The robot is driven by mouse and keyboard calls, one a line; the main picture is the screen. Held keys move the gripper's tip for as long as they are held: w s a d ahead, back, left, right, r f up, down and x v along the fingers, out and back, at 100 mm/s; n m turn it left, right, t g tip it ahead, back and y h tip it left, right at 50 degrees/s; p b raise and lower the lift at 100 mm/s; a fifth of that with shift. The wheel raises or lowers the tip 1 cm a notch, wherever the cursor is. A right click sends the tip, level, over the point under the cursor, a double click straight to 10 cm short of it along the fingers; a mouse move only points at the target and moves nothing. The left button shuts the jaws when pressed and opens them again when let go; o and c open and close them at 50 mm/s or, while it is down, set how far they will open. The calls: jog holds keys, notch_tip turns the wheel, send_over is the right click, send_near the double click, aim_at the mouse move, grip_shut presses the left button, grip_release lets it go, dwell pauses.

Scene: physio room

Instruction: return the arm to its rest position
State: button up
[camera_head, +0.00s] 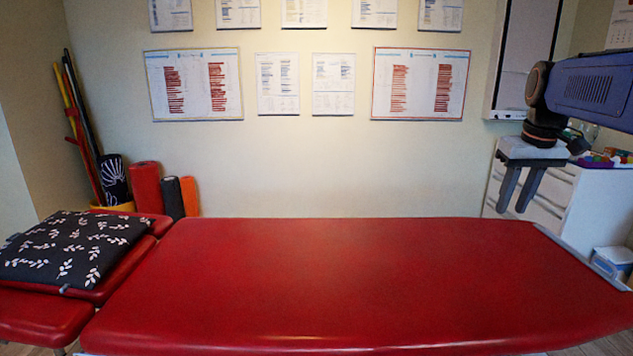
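My gripper (519,190) hangs at the right of the view, pointing down, with its two grey fingers apart and nothing between them. It appears above the far right corner of the red treatment table (340,285); how high above or how far behind it is, I cannot tell. My arm (595,90) comes in from the right edge, blue-grey with dark joints, and covers part of the cabinet behind it.
A black leaf-patterned pillow (75,248) lies on the table's left end. Rolled mats (147,187) and poles (82,130) stand in the left corner. A white drawer cabinet (590,205) with colourful items stands at right. The table's main surface is bare.

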jog(key=s+a+f+t, duration=0.1)
jog(key=s+a+f, duration=0.6)
jog(key=s+f, duration=0.3)
jog(key=s+a+f+t, duration=0.1)
jog(key=s+a+f, duration=0.7)
jog(key=s, duration=0.5)
notch_tip(320, 180, down, 3)
jog(key=shift+s+r, duration=0.2)
jog(key=shift+s, duration=0.15)
